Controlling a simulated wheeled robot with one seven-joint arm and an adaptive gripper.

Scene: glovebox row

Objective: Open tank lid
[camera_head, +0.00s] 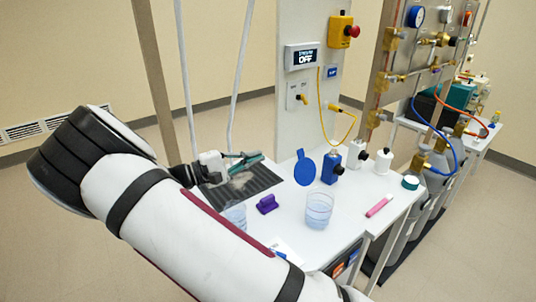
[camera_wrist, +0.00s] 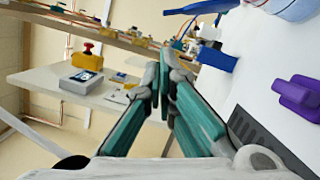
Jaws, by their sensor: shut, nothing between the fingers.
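My gripper (camera_head: 246,161) has teal fingers and is shut and empty, above the dark ribbed mat (camera_head: 262,183) on the white bench. In the wrist view the fingers (camera_wrist: 163,72) come together at the picture's middle. I cannot tell for certain which thing is the tank. A flat round blue disc (camera_head: 304,169) stands upright to the right of my gripper, apart from it. A blue bottle (camera_head: 330,167) stands just right of the disc. Two blue shapes show beyond the fingers in the wrist view; I cannot match them surely. My arm hides part of the bench.
A purple block (camera_head: 267,204), a clear beaker (camera_head: 319,209), another clear vessel (camera_head: 235,214), white bottles (camera_head: 357,152) and a pink marker (camera_head: 379,206) are on the bench. A panel with a display reading OFF (camera_head: 302,57) rises behind. Gas cylinders stand at the right.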

